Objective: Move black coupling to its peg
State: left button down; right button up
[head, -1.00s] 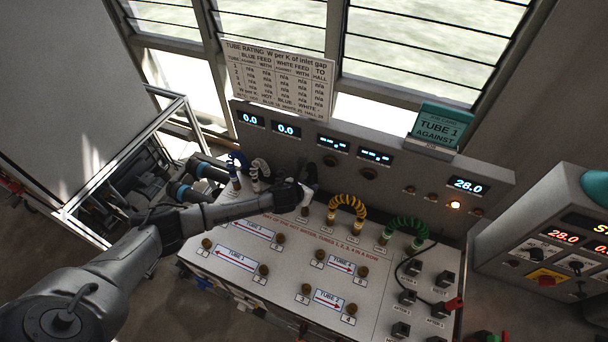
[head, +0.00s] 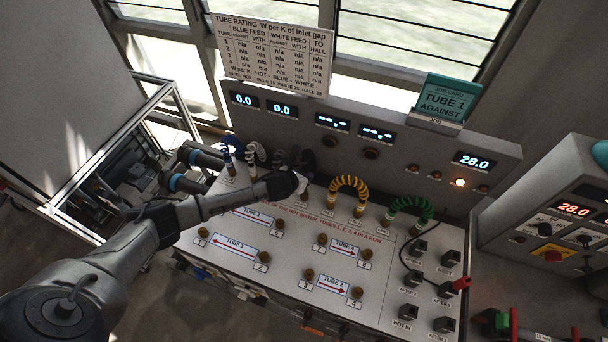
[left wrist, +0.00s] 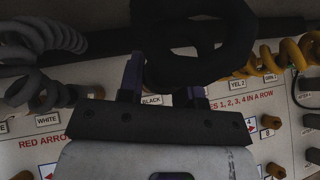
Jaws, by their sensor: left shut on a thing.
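The black coupling is a thick, coiled black hose (left wrist: 190,40). It loops just beyond my left gripper (left wrist: 163,84) in the left wrist view, where the gripper is shut on it. In the head view my left gripper (head: 297,182) is over the back of the bench, left of the yellow coil, with the dark coupling (head: 305,160) at its tip. A BLACK label (left wrist: 151,100) shows between the fingers in the left wrist view. The peg by that label is hidden, and I cannot tell whether the coupling touches it. My right gripper is out of view.
White (head: 255,152) and blue (head: 231,148) coils stand left of the gripper. Yellow (head: 349,186) and green (head: 410,204) coils stand to its right. The upright display panel (head: 400,165) is close behind. Several brass pegs stand on the bench front (head: 285,262).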

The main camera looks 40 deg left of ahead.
pick_arm(q)
notch_tip(320, 180, down, 4)
jog(key=b, duration=0.3)
jog(key=shift+r, duration=0.4)
jog(key=shift+f, duration=0.25)
jog(key=shift+f, duration=0.1)
jog(key=shift+f, duration=0.25)
jog(key=shift+f, duration=0.25)
jog(key=shift+f+b, duration=0.7)
jog(key=shift+f, duration=0.55)
